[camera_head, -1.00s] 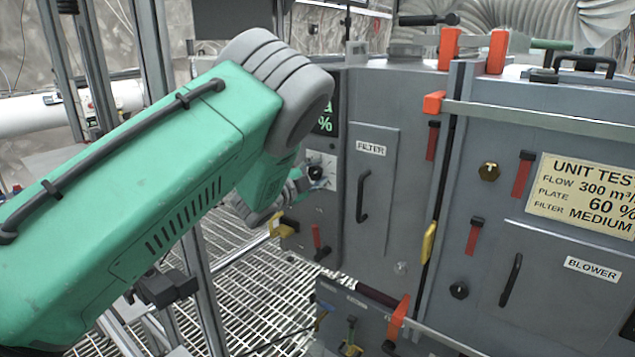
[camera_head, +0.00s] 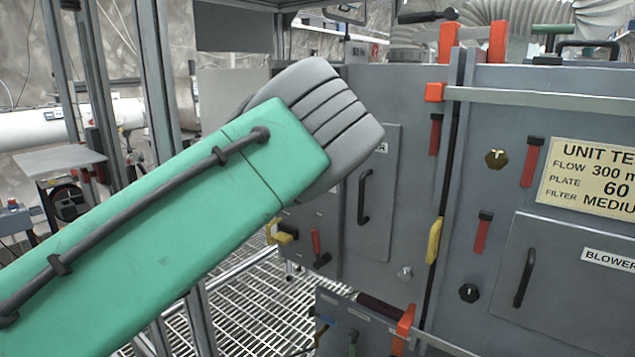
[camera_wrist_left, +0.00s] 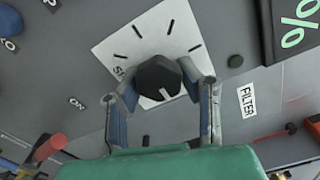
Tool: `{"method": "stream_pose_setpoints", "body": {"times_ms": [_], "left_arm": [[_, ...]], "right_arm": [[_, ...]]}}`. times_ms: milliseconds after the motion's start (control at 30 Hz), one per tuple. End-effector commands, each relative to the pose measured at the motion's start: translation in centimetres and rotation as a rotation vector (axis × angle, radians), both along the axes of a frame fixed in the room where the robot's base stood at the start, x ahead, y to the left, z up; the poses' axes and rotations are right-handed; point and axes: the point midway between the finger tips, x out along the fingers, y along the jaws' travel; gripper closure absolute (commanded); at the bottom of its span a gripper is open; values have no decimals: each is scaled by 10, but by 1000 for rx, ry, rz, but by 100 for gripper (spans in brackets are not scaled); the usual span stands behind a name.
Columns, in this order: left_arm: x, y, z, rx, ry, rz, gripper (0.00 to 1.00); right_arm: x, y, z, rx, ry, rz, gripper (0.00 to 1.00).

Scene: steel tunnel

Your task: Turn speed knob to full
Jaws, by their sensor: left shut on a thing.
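The speed knob (camera_wrist_left: 158,72) is a black faceted knob with a white mark, seen in the left wrist view. It sits on a white dial plate (camera_wrist_left: 143,28) with black tick marks and a partly hidden label starting with "S". My left gripper (camera_wrist_left: 160,84) has its two fingers on either side of the knob and is shut on it. The white mark lies at the knob's lower right edge in that view, near the end facing the gripper. In the head view my left arm hides the knob, the dial and the gripper. My right gripper is in neither view.
The grey cabinet has a filter door (camera_head: 376,190), red-handled latches and a blower door (camera_head: 565,285). A yellow sign (camera_head: 590,185) reads unit test, plate 60.

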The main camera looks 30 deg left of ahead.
Motion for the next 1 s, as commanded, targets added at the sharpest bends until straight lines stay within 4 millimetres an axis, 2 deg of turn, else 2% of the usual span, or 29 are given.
{"method": "stream_pose_setpoints", "body": {"times_ms": [33, 567, 600, 633, 667, 1000], "left_arm": [[-2, -2, -11, 6, 19, -1, 97], [-2, -2, -11, 28, 19, -2, 97], [-2, -2, -11, 28, 19, -2, 58], [-2, -2, -11, 28, 19, -2, 47], [-2, -2, -11, 29, 18, -2, 45], [-4, 0, -5, 29, 6, 0, 45]], "right_arm": [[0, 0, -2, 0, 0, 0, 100], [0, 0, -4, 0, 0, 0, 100], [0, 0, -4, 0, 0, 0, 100], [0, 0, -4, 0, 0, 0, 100], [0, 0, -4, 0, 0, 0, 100], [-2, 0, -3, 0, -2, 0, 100]]}}
